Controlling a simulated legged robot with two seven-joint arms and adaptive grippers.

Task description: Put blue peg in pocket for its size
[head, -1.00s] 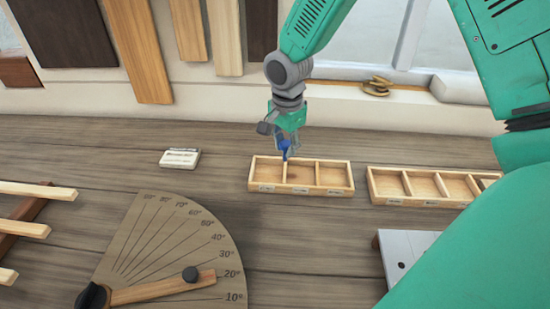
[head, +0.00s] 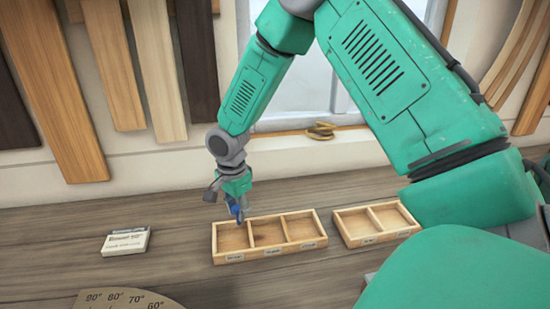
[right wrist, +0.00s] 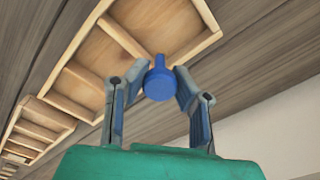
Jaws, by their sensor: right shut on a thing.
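A blue peg (head: 235,210) is held upright in my right gripper (head: 239,201), above the left pocket of a wooden tray (head: 268,254) with three pockets. In the right wrist view the blue peg (right wrist: 160,80) sits between the two fingers, its round wide end nearest the camera and a narrower part pointing away. The tray (right wrist: 130,40) lies beyond it, and the peg's narrow end shows near the tray's edge. The pockets look empty. The head view is too small to show how far above the tray the peg is. My left gripper is out of view.
A second wooden tray with pockets (head: 386,239) stands to the right, partly behind my arm. A small white card block (head: 126,242) lies left. An angle board (head: 122,300) is at the bottom edge. Bench between card and tray is clear.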

